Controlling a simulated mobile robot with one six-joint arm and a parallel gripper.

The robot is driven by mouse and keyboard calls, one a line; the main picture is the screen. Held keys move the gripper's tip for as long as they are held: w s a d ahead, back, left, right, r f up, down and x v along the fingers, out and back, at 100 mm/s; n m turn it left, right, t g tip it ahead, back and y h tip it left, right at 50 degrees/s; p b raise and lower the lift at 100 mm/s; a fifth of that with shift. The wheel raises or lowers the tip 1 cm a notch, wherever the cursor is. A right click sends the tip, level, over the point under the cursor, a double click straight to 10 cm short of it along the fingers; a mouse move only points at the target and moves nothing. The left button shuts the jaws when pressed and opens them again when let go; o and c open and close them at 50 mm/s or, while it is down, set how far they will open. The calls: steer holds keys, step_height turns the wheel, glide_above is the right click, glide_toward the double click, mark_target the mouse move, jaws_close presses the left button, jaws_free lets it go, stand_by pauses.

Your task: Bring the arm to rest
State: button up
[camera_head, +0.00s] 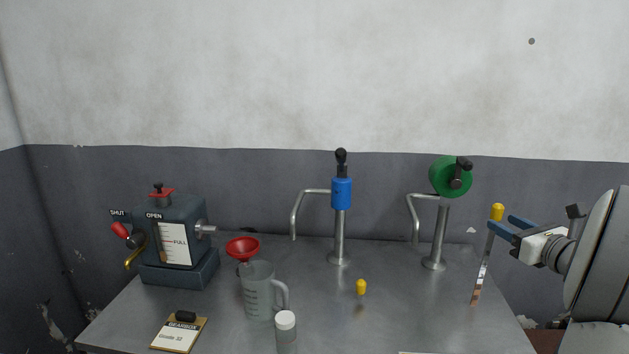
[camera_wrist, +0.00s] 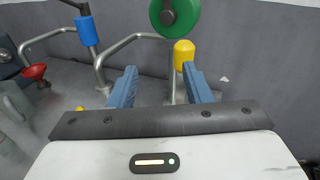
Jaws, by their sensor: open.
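My gripper (camera_head: 501,223) is at the right in the head view, above the right part of the bench. Its two blue fingers are spread apart with nothing between them, as the wrist view also shows (camera_wrist: 159,70). A dipstick-like strip with a yellow grip (camera_head: 497,212) stands slightly tilted close by the fingertips. In the wrist view the yellow grip (camera_wrist: 184,54) shows just past the right fingertip. I cannot tell whether they touch or what supports the strip.
On the bench (camera_head: 400,315) stand a green-reel tap (camera_head: 446,177), a blue-collared tap (camera_head: 341,193), a grey jug (camera_head: 259,290) with a red funnel (camera_head: 242,248), a white-capped bottle (camera_head: 285,321), a small yellow plug (camera_head: 361,287), a gearbox clipboard (camera_head: 180,333) and a dark tank unit (camera_head: 178,232).

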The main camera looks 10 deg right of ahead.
steer(key=s+a+f+n+g+y, duration=0.25)
steer(key=a+n, duration=0.25)
steer(key=a, duration=0.4)
steer(key=s+a+f+n+g+y+p, duration=0.15)
steer(key=a+n+g, duration=0.35)
steer(key=a, duration=0.5)
steer(key=s+a+f+n+g+y, duration=0.1)
steer(key=s+a+f+n+g, duration=0.15)
steer(key=a+n, duration=0.5)
steer(key=s+a+f+n+g+h, duration=0.2)
steer(key=s+a+n+h, duration=0.1)
steer(key=s+n, duration=0.4)
steer(key=s+a+f+n+g+h, duration=0.2)
steer(key=s+a+f+n+h, duration=0.1)
steer(key=s+n, duration=0.4)
steer(key=shift+a+f+n+g+h+p, duration=0.2)
steer(key=shift+a+n+g+h+p, duration=0.3)
steer(key=shift+n, duration=0.65)
steer(key=shift+c, duration=0.2)
